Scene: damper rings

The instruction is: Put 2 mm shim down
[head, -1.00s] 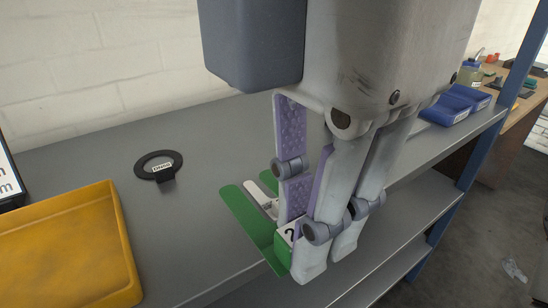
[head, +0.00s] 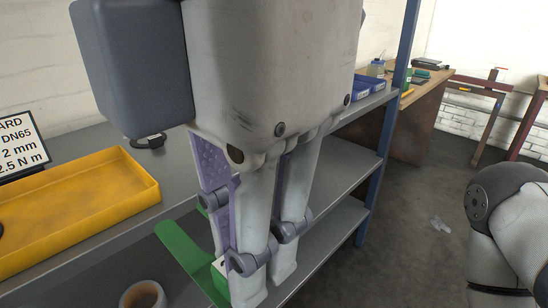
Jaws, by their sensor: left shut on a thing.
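The 2 mm shim (head: 184,254) is a green, fork-like plate with a raised green block at its near end. My left gripper (head: 232,252) is shut on that block, with its purple-padded fingers on either side. It holds the shim out in front of the grey shelf's edge, above the lower shelf level in the picture. The fingers hide part of the shim, and its label is barely readable. My right gripper is out of view; only part of my right arm shows at the far right.
A yellow tray (head: 148,193) sits on the grey top shelf at left, by a sign (head: 22,148). A black ring (head: 150,143) lies behind it. A brown-rimmed round thing (head: 143,292) is below. Blue bins (head: 369,84) stand beyond the gripper, near a blue post (head: 385,140).

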